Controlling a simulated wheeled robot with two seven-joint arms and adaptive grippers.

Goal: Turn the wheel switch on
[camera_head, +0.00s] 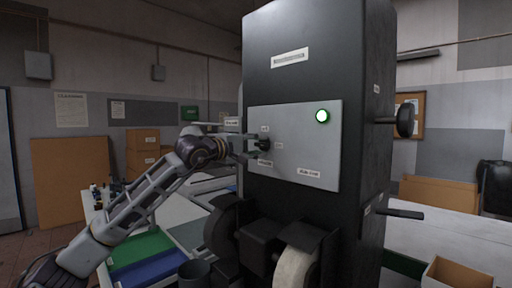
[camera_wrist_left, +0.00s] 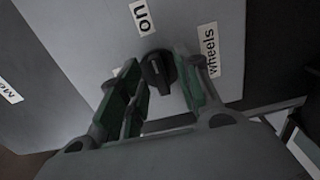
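The wheel switch is a black rotary knob (camera_head: 264,145) on the light grey panel (camera_head: 300,150) of a tall dark machine. The fingers are apart, and small gaps seem to show beside the knob; firm contact is not visible. My right gripper is not in view.
Wheels (camera_head: 296,270) and dark guards stick out low on the machine's front. A black handwheel (camera_head: 404,121) and a lever (camera_head: 400,213) project from its right side. A bench with green (camera_head: 140,249) and blue (camera_head: 150,272) mats stands at the left.

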